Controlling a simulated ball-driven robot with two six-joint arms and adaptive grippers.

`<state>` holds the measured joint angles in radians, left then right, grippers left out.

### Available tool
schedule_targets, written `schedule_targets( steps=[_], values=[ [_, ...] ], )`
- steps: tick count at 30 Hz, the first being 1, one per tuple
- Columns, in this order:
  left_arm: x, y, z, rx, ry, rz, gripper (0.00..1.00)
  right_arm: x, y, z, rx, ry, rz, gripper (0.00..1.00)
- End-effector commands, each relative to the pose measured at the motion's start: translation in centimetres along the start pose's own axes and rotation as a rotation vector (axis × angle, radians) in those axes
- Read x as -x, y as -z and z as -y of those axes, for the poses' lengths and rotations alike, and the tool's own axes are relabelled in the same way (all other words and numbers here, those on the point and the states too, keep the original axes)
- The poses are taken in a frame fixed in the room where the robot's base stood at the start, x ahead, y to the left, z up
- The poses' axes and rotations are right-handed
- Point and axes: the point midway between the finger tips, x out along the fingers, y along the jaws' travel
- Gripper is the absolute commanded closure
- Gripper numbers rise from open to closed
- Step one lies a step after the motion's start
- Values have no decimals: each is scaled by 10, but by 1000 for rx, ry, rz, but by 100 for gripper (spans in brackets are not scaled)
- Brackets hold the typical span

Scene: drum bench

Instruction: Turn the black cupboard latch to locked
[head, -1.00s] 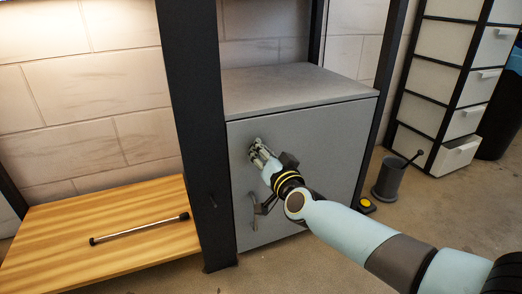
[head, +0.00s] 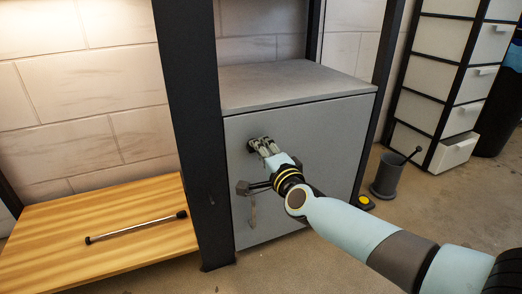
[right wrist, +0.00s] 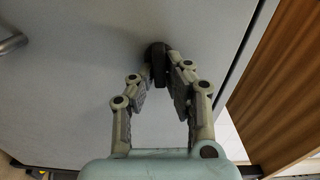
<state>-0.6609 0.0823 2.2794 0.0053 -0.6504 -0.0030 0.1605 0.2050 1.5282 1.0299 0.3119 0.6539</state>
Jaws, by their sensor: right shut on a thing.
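The black latch (head: 251,147) is a small dark piece on the grey cupboard door (head: 330,150), near its upper left edge in the head view. My right gripper (head: 261,145) is at the door with its fingers shut on the latch. The right wrist view shows the dark latch (right wrist: 158,58) between the two fingertips (right wrist: 163,80). The fingers cover much of it, so I cannot tell which way the latch points. My left gripper is in neither view.
A bar handle (head: 253,212) is on the door below my right gripper. A dark post (head: 195,140) stands left of the cupboard. A wooden board (head: 60,225) with a rod (head: 136,228) lies at left. A grey cup (head: 387,176) and white drawers (head: 432,110) stand at right.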

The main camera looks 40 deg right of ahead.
Motion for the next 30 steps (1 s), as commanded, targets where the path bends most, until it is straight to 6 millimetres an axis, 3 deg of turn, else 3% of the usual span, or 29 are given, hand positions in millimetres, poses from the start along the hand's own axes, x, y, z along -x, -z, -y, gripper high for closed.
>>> schedule_targets(
  steps=[12,28,29,30],
  values=[
    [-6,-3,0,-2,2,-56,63,1,0,-4,-181,-4,0,100],
    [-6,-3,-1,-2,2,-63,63,1,0,-5,-207,-5,0,100],
    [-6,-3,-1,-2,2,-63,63,1,0,-5,-207,-5,0,85],
    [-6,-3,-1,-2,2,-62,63,1,0,-5,-207,-5,0,80]
  ],
)
